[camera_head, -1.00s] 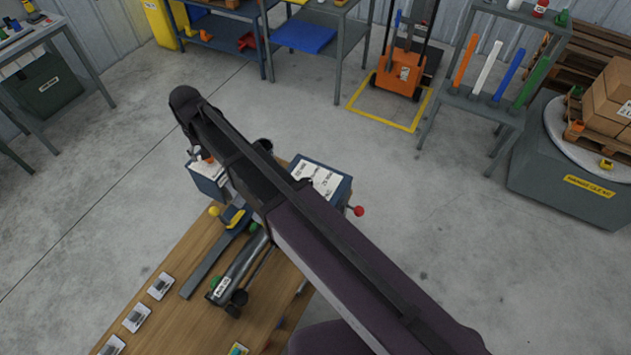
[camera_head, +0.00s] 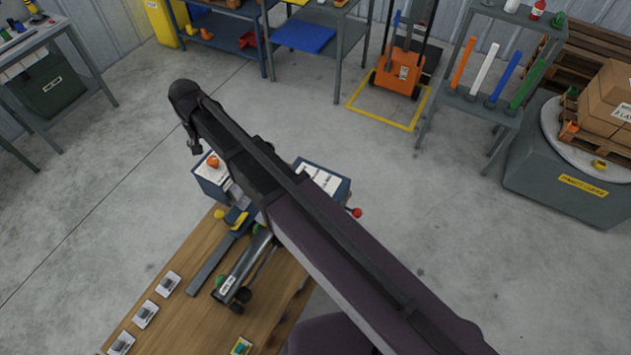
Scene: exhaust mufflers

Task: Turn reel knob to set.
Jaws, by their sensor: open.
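My dark arm crosses the view from the lower right to the upper left. My gripper (camera_head: 193,146) is partly seen below the arm's end, open, above and left of the left blue box (camera_head: 207,187). An orange knob (camera_head: 213,161) stands on that box, just right of and below my gripper in the picture. A red ball knob (camera_head: 357,212) sticks out from the right side of another blue box (camera_head: 338,190) with white labels. Which knob is the reel knob I cannot tell. My arm hides the middle of the equipment between the boxes.
The wooden bench (camera_head: 190,325) holds a grey metal cylinder (camera_head: 245,268), a yellow knob (camera_head: 220,213) and several small labelled trays (camera_head: 145,314). Shelves, an orange pallet truck (camera_head: 398,75) and a green-grey turntable base (camera_head: 570,185) stand farther back. The floor between is clear.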

